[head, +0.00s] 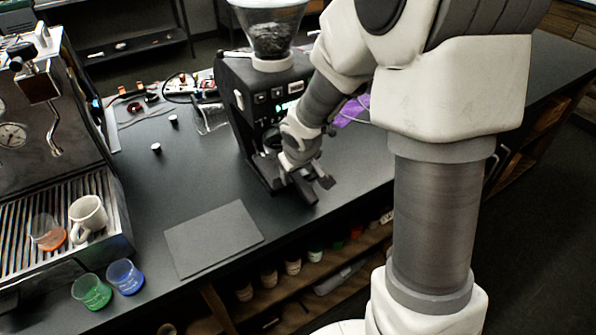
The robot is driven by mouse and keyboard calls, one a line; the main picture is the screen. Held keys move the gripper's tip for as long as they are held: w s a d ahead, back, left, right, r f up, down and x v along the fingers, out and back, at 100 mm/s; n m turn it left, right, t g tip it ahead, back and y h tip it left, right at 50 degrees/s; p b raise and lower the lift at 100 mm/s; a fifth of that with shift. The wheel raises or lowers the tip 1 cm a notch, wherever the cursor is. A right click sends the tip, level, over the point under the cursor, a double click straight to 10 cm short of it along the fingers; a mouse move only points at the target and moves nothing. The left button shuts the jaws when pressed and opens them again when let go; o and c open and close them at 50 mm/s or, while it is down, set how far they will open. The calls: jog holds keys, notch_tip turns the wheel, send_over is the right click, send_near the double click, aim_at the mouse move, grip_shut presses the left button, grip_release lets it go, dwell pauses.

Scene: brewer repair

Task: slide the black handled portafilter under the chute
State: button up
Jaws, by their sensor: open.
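The black grinder (262,97) stands on the counter with a clear bean hopper (270,28) on top. My gripper (313,186) is at the front of the grinder, low over its base, pointing down toward the front edge of the counter. Its fingers are apart. A dark bar-like shape between or beside the fingers may be the black portafilter handle, but I cannot tell it from a finger. The portafilter's basket and the chute are mostly hidden behind my gripper and wrist.
A dark grey mat (213,238) lies left of the grinder. An espresso machine (50,130) stands at the left, with a white mug (88,216) on its drip tray. Green (91,291) and blue (125,277) cups stand near the front edge. Cables and small parts lie behind.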

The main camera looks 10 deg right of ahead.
jog(key=shift+s, duration=0.1)
jog(key=d+p+v, duration=0.1)
jog(key=p+v, duration=0.5)
jog(key=v, duration=1.1)
jog(key=s+r+m, duration=0.2)
jog(key=s+r, duration=0.2)
jog(key=s, duration=0.3)
jog(key=s+d+r+m, duration=0.1)
jog(key=s+r, duration=0.4)
jog(key=s, duration=0.3)
jog(key=shift+s+m+y, duration=0.3)
jog(key=shift+m+y, duration=0.1)
jog(key=shift+r, duration=0.1)
